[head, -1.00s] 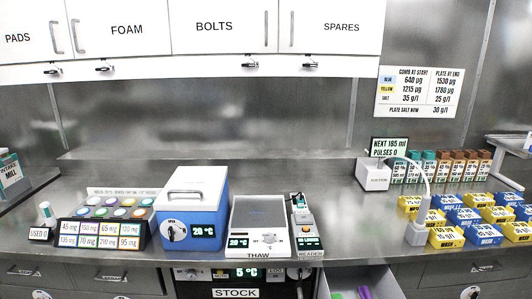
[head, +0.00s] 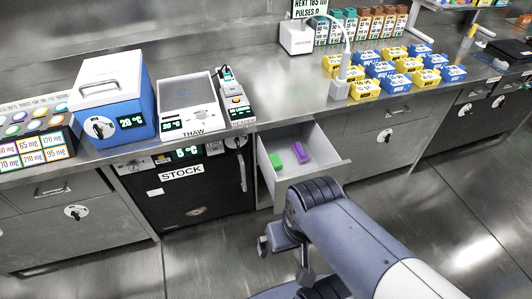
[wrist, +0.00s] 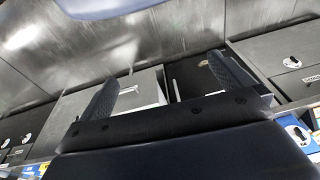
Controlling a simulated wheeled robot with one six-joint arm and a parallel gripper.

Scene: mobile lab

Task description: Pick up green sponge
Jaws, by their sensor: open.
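The green sponge (head: 274,154) lies in an open drawer (head: 327,140), toward the drawer's left side, beside a purple sponge-like block (head: 300,152). My gripper (head: 286,262) is in front of and below the drawer in the head view, apart from the sponge. In the wrist view my gripper's two fingers (wrist: 165,85) are spread wide with nothing between them. The green sponge cannot be made out in the wrist view.
The counter above holds a blue cooler (head: 112,98), a thaw tray (head: 187,105) and yellow and blue boxes (head: 378,72). The stock fridge (head: 187,188) stands left of the drawer. Floor (head: 455,175) to the right is clear.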

